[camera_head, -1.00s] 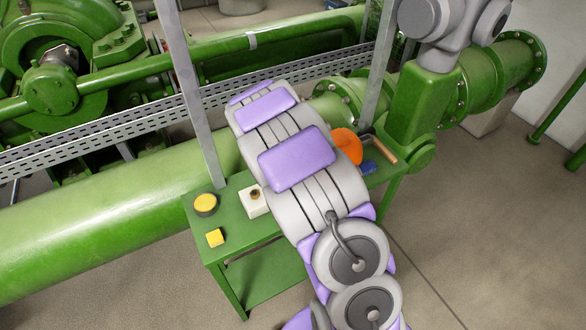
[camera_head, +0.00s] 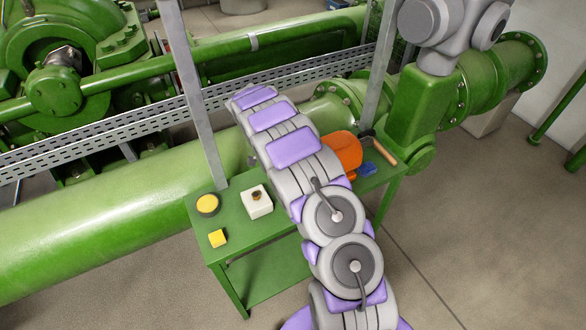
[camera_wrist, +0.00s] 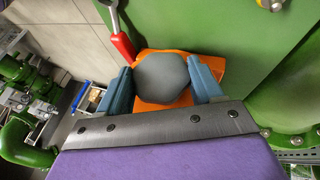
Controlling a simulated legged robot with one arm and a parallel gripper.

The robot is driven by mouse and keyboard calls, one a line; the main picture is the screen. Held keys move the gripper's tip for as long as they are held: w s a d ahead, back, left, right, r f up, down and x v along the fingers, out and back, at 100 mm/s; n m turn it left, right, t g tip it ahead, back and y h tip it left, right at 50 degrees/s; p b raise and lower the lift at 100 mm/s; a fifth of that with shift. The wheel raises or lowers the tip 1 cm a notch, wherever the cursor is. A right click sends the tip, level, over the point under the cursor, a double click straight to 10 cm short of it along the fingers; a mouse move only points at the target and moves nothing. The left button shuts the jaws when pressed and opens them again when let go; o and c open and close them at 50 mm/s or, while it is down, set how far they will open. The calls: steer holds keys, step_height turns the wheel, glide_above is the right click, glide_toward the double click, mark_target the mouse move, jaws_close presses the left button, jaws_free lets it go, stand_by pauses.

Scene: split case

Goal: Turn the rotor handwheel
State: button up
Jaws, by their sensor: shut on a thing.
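In the wrist view, a dark grey, roughly six-sided knob (camera_wrist: 162,78) sits in front of an orange part (camera_wrist: 205,72) against a green surface. It may be the handwheel; I cannot tell for sure. My gripper (camera_wrist: 164,82) has its two blue fingers on either side of the grey knob, shut on it. The orange part shows behind the knob and fingers. In the head view my arm reaches across the green bench toward the large pipe, and its far end hides the gripper and the knob.
A red-handled tool or lever (camera_wrist: 123,46) stands close to the left finger. On the bench (camera_head: 232,233) are a yellow disc (camera_head: 207,204), a yellow block (camera_head: 217,238), a white box (camera_head: 257,203), an orange object (camera_head: 345,150) and a wooden handle (camera_head: 384,151). A grey post (camera_head: 196,100) rises beside the arm.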

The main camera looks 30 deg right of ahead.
steer(key=shift+w+f+n+g+p, duration=0.15)
steer(key=shift+n+g+p, duration=0.1)
steer(key=shift+g, duration=0.55)
steer(key=shift+w+n+g+p, duration=0.15)
steer(key=shift+g+p, duration=0.1)
steer(key=shift+g, duration=0.55)
steer(key=o, duration=0.9)
steer(key=shift+f, duration=0.1)
steer(key=shift+o, duration=0.8)
